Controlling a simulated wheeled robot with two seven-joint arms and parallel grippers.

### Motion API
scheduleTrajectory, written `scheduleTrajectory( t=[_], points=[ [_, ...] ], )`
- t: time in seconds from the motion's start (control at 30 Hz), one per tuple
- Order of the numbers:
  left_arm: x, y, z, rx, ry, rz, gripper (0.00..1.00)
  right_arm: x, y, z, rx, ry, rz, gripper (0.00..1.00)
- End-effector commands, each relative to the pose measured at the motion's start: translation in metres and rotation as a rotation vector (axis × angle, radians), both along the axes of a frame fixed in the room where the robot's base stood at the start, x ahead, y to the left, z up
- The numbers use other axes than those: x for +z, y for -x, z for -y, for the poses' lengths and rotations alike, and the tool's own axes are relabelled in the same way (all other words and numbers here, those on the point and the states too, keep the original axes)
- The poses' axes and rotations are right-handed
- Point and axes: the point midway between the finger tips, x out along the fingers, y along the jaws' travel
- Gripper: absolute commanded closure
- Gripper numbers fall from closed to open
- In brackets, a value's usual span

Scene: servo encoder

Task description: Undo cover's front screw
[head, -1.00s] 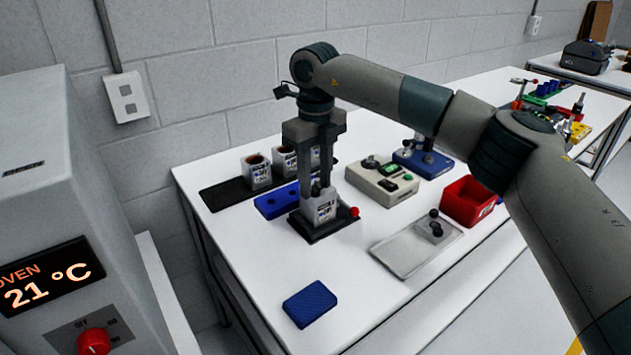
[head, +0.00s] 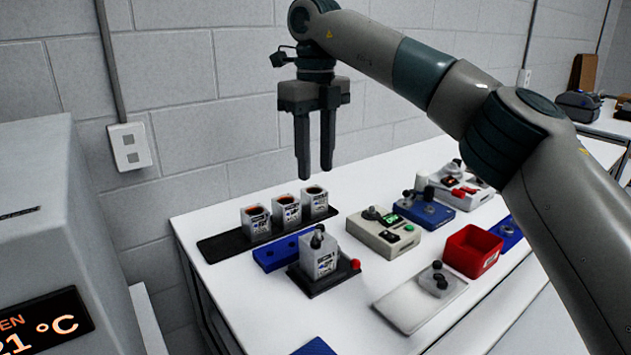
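A light grey servo unit (head: 320,262) with a label stands upright in a black fixture (head: 296,281) with a red knob at its right side. A small dark upright part (head: 317,238) sits on top of the unit; I cannot tell whether it is a screw or a shaft, and no single front cover screw can be made out. My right gripper (head: 315,172) hangs above and behind the unit, pointing down. Its two fingers are apart with nothing between them. My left gripper is not in view.
Several nearby things share the table: a black tray (head: 218,249) with three similar units, a blue block (head: 272,256), a beige device (head: 384,240) with a green display, a blue device (head: 437,215), a red bin (head: 489,262) and a grey plate (head: 404,309). An oven (head: 60,240) stands left.

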Motion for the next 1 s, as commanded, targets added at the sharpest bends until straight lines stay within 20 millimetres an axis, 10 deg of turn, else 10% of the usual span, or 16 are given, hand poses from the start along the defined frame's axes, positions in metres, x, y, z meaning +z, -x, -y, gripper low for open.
scheduleTrajectory(
  t=[0.63, 1.0],
  points=[
    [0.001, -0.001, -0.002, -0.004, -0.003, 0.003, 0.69, 0.002, -0.001, -0.005, 0.02, -0.014, -0.004, 0.64],
    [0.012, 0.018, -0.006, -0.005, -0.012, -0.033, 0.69, -0.095, -0.005, -0.089, 0.296, -0.27, -0.003, 0.64]
  ],
)
